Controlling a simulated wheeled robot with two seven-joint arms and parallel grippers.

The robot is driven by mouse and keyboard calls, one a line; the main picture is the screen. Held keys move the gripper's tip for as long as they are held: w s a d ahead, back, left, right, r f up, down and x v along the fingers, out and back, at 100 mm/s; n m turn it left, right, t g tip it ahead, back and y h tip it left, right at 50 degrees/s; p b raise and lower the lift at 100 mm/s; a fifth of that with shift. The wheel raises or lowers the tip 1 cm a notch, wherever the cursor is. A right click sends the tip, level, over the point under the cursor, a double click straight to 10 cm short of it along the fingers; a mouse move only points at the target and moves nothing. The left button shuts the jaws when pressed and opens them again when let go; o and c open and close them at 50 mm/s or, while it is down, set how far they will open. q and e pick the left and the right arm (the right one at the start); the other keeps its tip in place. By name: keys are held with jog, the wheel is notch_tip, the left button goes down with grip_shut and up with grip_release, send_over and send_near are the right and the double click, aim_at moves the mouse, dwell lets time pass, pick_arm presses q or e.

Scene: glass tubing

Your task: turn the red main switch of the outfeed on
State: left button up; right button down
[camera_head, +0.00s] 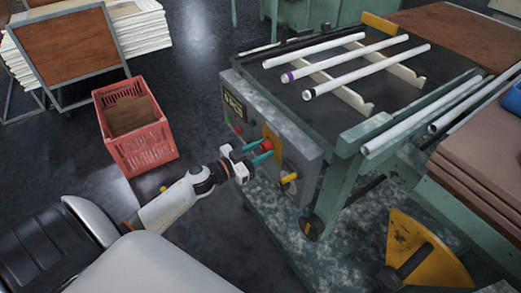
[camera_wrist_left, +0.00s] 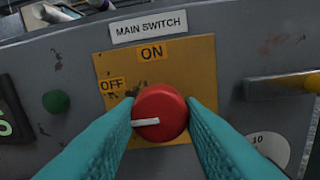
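The red main switch (camera_wrist_left: 160,112) is a round knob on a yellow plate, under a MAIN SWITCH label. Its white pointer line points left and slightly down. The ON mark (camera_wrist_left: 152,52) is above the knob and the OFF mark (camera_wrist_left: 111,84) is up and left. In the head view the switch (camera_head: 267,144) is on the front panel of the green machine. My left gripper (camera_head: 263,151) reaches it from the lower left. Its two teal fingers lie close against opposite sides of the knob and appear shut on it. My right gripper is not in view.
On the panel are a green button (camera_wrist_left: 56,101) left of the switch and a yellow-handled lever (camera_head: 289,178) to its right. Glass tubes (camera_head: 367,70) lie on the machine top. A red crate (camera_head: 148,150) stands on the floor at left.

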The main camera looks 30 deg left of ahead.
pick_arm(q)
jog(key=c, duration=0.4)
jog(key=m, duration=0.3)
jog(key=shift+m, duration=0.4)
jog(key=m, duration=0.4)
jog(key=shift+m, duration=0.3)
jog(key=m+b, duration=0.1)
jog(key=m, duration=0.3)
jog(key=shift+f+m+b, duration=0.1)
jog(key=shift+m+b, duration=0.2)
jog(key=shift+m+h+b, duration=0.4)
jog(key=shift+m+b, duration=0.4)
jog(key=shift+m, duration=1.8)
jog(key=o, duration=1)
